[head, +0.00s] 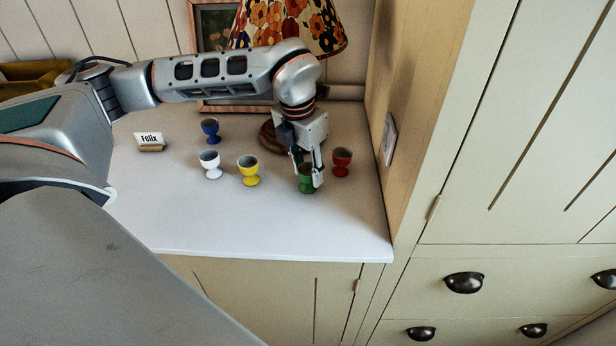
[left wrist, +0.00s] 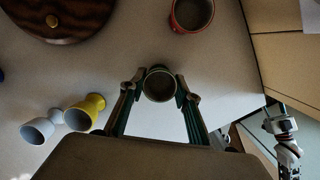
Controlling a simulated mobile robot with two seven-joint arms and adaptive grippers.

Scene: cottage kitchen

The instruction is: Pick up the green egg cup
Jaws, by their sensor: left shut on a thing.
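The green egg cup (head: 306,184) stands on the white countertop toward the right end. In the left wrist view its round mouth (left wrist: 159,85) shows between the two fingertips. My left gripper (head: 306,172) points down over it and is shut on it, with a finger on either side. The fingers partly hide the cup in the head view. I cannot tell any gap between its foot and the counter.
A red egg cup (head: 342,161) stands just right of the green one. Yellow (head: 249,170), white (head: 210,164) and blue (head: 210,130) egg cups stand to the left, with a name card (head: 150,141). A flowered lamp (head: 290,27) is behind; a cabinet side (head: 396,110) closes the right.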

